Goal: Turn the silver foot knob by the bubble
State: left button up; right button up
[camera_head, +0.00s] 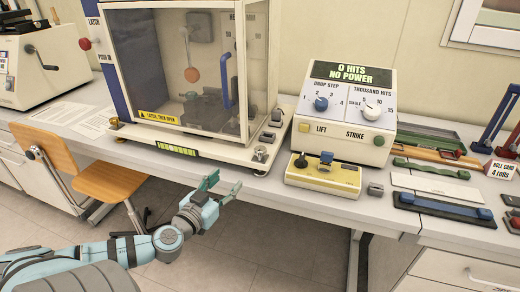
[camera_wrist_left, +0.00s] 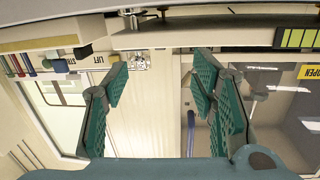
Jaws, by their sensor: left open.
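The silver foot knob (camera_head: 261,153) stands at the front right corner of the tester cabinet's base. It also shows in the left wrist view (camera_wrist_left: 137,61), near the tip of the finger on the left of that picture. The green bubble level (camera_head: 177,150) sits on the front of the base, left of the knob; part of it shows at the top right in the wrist view (camera_wrist_left: 298,38). My left gripper (camera_head: 223,184) is open and empty, in front of the table edge, below and left of the knob and apart from it. My right gripper is not in view.
The glass-doored cabinet (camera_head: 200,70) has a blue handle (camera_head: 226,80). A brass foot (camera_head: 116,122) is at its left corner. A yellow switch box (camera_head: 322,177) and a control console (camera_head: 345,110) stand right of the knob. An orange chair (camera_head: 108,180) is at the left.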

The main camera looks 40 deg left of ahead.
pick_arm(q)
notch_tip(320, 180, up, 4)
jog(key=w+d+f+t+h, duration=0.1)
jog(key=d, duration=0.2)
jog(key=b, duration=0.1)
send_near(260, 149)
jog(key=w, duration=0.2)
jog(key=w+p, duration=0.1)
jog(key=w, duration=0.1)
jog(key=w+a+p, duration=0.1)
jog(key=w, duration=0.2)
jog(key=w+p, duration=0.1)
jog(key=w, duration=0.2)
jog(key=shift+a, duration=0.25)
jog(key=shift+f, duration=0.1)
pick_arm(e)
jog(key=shift+w+d+r, duration=0.1)
jog(key=shift+w+r, duration=0.1)
jog(key=shift+r, duration=0.45)
jog(key=shift+w+d+r, duration=0.1)
jog(key=shift+w+r, duration=0.05)
jog(key=shift+r, duration=0.45)
pick_arm(q)
jog(key=c, duration=1.2)
jog(key=shift+o, duration=0.2)
jog(key=shift+f, duration=0.1)
pick_arm(e)
jog(key=shift+a+f, duration=0.1)
